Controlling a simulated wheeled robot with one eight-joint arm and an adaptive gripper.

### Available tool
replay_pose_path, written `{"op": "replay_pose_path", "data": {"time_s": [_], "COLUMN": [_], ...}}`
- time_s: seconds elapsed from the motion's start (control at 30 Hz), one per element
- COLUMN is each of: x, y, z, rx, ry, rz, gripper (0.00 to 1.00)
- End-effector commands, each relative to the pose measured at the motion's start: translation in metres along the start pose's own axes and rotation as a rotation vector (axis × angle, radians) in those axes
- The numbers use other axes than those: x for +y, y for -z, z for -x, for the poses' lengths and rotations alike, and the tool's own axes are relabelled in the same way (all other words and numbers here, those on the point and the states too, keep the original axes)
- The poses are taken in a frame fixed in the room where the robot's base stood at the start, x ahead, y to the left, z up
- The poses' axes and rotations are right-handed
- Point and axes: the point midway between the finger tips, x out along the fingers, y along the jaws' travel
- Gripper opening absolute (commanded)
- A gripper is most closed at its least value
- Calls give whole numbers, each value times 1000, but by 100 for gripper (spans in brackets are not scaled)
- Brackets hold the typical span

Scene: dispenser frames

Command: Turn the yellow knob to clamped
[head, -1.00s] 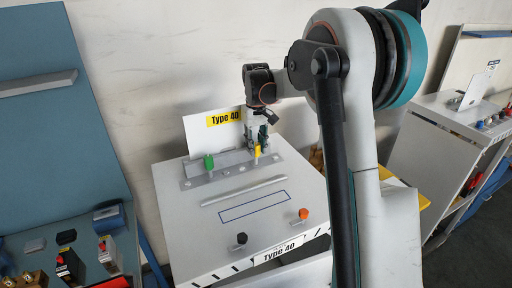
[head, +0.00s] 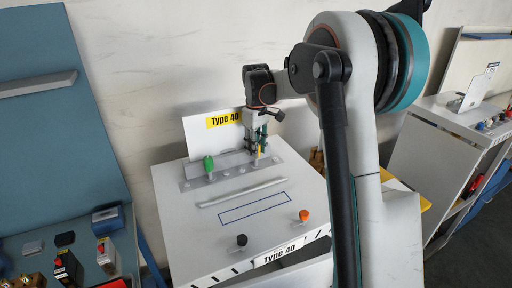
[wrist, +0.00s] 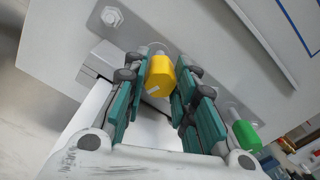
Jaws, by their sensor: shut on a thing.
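The yellow knob (wrist: 160,78) sits on a grey metal bracket plate (head: 225,177) at the back of the white Type 40 box. In the wrist view it is between the two teal fingers of my gripper (wrist: 160,82), which is shut on it. In the head view my gripper (head: 258,150) comes down from above and hides most of the knob, leaving a thin strip of yellow. The green knob (head: 208,164) is on the same plate to the left; it also shows at the right of the wrist view (wrist: 246,135).
A white sign marked Type 40 (head: 212,140) stands behind the plate. A grey bar (head: 243,192), a black knob (head: 241,240) and an orange knob (head: 304,215) are on the box top. A blue bench with small devices is at left, another box at right.

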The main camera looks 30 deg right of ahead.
Motion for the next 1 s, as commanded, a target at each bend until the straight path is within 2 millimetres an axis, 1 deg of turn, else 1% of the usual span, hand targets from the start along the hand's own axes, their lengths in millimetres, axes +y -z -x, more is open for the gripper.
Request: {"op": "replay_pose_path", "data": {"time_s": [0.23,0.27,0.3,0.33,0.63,0.73,0.87,1.0], "x": [0,0,0,0,0,0,0,0], "y": [1,1,1,1,0,0,0,0], "z": [1,1,1,1,0,4,19,47], "rx": [2,2,2,2,1,0,0,0], "ry": [-1,-1,-1,-1,0,0,0,0], "rz": [-1,-1,-1,-1,-1,-1,-1,-1], "gripper": [1,32,41,46,46,46,46,46]}}
